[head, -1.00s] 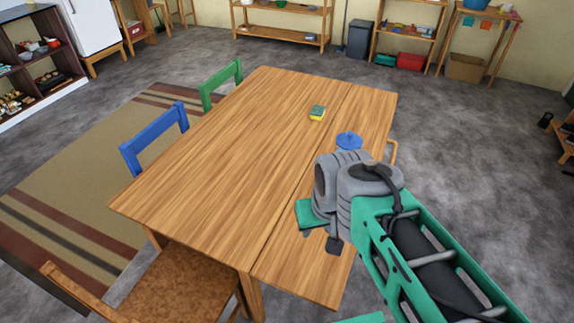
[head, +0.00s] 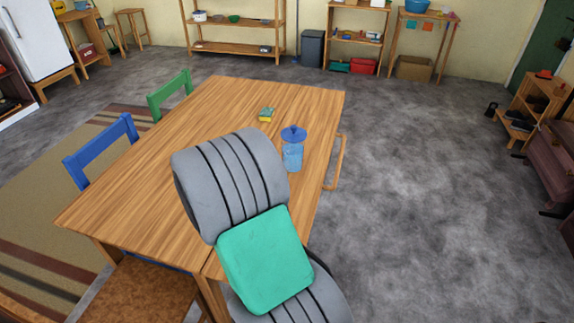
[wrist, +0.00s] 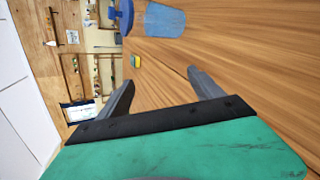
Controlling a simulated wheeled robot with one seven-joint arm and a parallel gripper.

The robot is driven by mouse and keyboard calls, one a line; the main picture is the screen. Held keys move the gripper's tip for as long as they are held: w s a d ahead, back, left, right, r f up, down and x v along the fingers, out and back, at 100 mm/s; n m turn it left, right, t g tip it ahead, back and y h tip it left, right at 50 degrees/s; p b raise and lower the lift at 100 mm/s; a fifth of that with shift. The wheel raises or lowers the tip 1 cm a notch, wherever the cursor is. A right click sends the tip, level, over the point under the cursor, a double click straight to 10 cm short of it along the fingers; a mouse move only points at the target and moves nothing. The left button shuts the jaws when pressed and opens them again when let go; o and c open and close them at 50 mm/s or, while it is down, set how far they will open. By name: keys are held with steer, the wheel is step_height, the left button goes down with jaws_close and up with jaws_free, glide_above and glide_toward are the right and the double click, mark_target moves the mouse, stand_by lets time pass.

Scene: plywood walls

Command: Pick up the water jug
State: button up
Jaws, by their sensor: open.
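The water jug (head: 293,156) is clear blue with a darker blue lid. It stands upright on the wooden table (head: 262,92), near the table's right edge. In the wrist view the jug (wrist: 165,19) shows sideways at the top, partly cut off by the frame. My gripper (wrist: 157,85) is open in the wrist view, with nothing between its two dark fingers. The jug is apart from the fingers, off to one side of them. In the head view my arm covers part of the table and hides the gripper.
A yellow and green sponge (head: 266,114) lies on the table beyond the jug. A blue chair (head: 102,148) and a green chair (head: 169,94) stand at the table's left side. A wooden handle or rail (head: 340,163) sticks out at the right edge. The floor to the right is clear.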

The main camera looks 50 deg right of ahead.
mark_target(291, 151)
steer(key=shift+o, duration=0.8)
steer(key=s+d+f+n+h, duration=0.2)
steer(key=d+f+n, duration=0.2)
steer(key=d, duration=0.3)
steer(key=shift+n+h+b, duration=0.3)
steer(key=shift+h+b, duration=0.1)
steer(key=shift+b, duration=0.05)
steer(key=o, duration=0.3)
steer(key=d+n, duration=0.1)
steer(key=n, duration=0.1)
steer(key=s+d+f+n+t+h, duration=0.1)
steer(key=n, duration=0.1)
steer(key=d+n+h, duration=0.1)
steer(key=n, duration=0.1)
steer(key=shift+s+d+f+n+b, duration=0.25)
steer(key=shift+d+f+n+b, duration=0.1)
steer(key=shift+d+n+b, duration=0.05)
steer(key=shift+d+n+t+h, duration=0.2)
steer(key=shift+n+t+h, duration=0.15)
steer(key=shift+n, duration=0.35)
steer(key=p+x, duration=0.1)
steer(key=x, duration=0.6)
steer(key=shift+d+r, duration=0.1)
steer(key=shift+d, duration=0.15)
steer(key=c, duration=2.1)
steer(key=shift+w+r, duration=0.1)
steer(key=shift+r, duration=0.05)
